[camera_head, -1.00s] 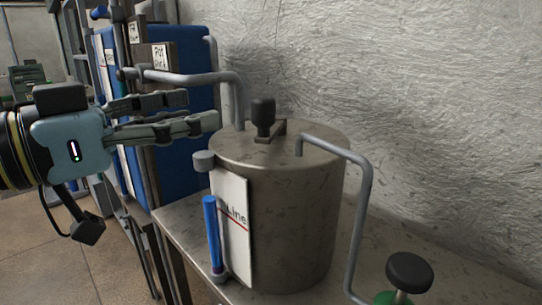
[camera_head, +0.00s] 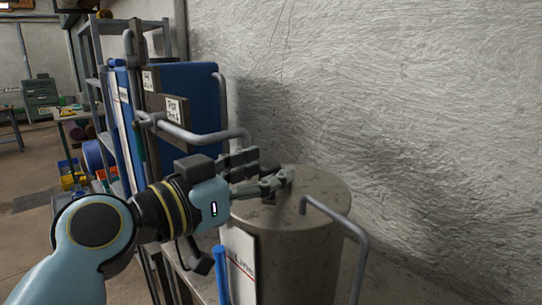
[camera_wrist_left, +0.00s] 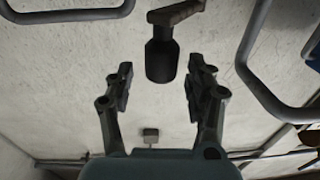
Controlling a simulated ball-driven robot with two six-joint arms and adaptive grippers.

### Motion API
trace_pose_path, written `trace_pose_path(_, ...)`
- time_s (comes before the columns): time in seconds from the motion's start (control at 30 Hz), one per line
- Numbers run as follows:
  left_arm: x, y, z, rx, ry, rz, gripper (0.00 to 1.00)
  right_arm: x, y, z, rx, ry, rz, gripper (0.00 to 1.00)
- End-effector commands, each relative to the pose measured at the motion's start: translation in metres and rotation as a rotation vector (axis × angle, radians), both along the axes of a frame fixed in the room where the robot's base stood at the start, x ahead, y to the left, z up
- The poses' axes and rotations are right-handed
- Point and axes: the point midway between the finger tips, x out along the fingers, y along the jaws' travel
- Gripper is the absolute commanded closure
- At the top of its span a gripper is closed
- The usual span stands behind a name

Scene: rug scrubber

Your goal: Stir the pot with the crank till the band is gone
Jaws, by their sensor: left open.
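The pot (camera_head: 300,235) is a grey metal drum standing by the wall. Its crank has a black knob (camera_wrist_left: 161,62) on a brown arm (camera_wrist_left: 176,12), both seen in the left wrist view. In the head view my left gripper hides the crank. My left gripper (camera_head: 272,166) is open over the pot's lid. In the left wrist view the knob lies between its fingertips, with a gap on either side. A white plate marked with a red line (camera_head: 240,262) and a blue tube (camera_head: 221,275) are on the pot's front. I cannot make out a band. My right gripper is out of view.
Another pipe (camera_head: 190,135) runs behind my left gripper from a blue panel (camera_head: 200,85). The rough wall (camera_head: 420,110) stands close behind the pot.

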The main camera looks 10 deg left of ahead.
Motion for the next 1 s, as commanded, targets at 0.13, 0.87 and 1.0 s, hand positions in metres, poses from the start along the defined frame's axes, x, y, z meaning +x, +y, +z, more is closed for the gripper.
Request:
trace_pose_path(0.13,0.013,-0.008,0.001,-0.001,0.001,0.000,0.45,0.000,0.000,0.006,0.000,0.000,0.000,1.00)
trace_pose_path(0.87,0.016,-0.009,-0.001,0.001,0.001,0.000,0.98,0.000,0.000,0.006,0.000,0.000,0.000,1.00)
trace_pose_path(1.0,0.016,-0.010,-0.001,0.001,0.001,0.000,1.00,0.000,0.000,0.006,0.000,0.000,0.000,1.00)
